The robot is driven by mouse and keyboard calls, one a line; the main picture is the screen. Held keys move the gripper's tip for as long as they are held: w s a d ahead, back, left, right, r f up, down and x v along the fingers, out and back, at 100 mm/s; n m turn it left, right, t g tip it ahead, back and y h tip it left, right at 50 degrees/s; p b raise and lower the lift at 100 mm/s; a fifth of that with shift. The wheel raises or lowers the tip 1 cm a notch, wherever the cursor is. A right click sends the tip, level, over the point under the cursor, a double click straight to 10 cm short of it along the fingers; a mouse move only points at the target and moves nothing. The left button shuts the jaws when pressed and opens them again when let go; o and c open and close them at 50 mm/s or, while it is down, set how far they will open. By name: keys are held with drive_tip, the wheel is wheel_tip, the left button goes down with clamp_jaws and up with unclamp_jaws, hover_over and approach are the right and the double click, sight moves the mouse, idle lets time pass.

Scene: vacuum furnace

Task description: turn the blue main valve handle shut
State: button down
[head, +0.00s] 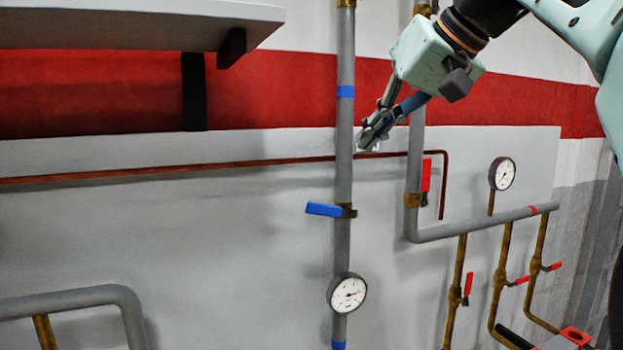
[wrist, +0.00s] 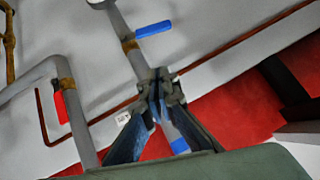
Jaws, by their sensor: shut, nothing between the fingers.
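The blue main valve handle (head: 323,209) sticks out to the left, crosswise to the upright grey pipe (head: 344,120) that carries its valve. The handle also shows in the wrist view (wrist: 153,28), beyond my fingertips. My gripper (head: 368,140) is above and a little right of the handle, beside the upright pipe. It is shut and empty, and apart from the handle. In the wrist view my gripper (wrist: 158,84) covers part of that pipe.
A gauge (head: 347,292) sits on the pipe below the handle. A copper line (head: 200,170) runs along the wall behind. At right are a second grey pipe with a red handle (head: 426,175), another gauge (head: 502,173) and brass branches. A grey shelf (head: 130,25) juts out upper left.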

hover_over(319, 207)
drive_tip(key=d, duration=0.3)
wheel_tip(319, 207, down, 6)
drive_tip(key=f, duration=0.4)
drive_tip(key=shift+s+a+f+b, duration=0.25)
drive_tip(key=shift+s+a+b, duration=0.05)
drive_tip(key=shift+a+b, duration=0.1)
drive_tip(key=shift+s+a+f+b, duration=0.1)
drive_tip(key=shift+a+f+b, duration=0.15)
drive_tip(key=shift+f+b, duration=0.3)
drive_tip(key=shift+s+a+f+b, duration=0.1)
drive_tip(key=shift+a+f+b, duration=0.15)
drive_tip(key=shift+f+b, duration=0.25)
drive_tip(key=shift+a, duration=0.15)
drive_tip(key=shift+s+a+r, duration=0.1)
drive_tip(key=shift+r, duration=0.05)
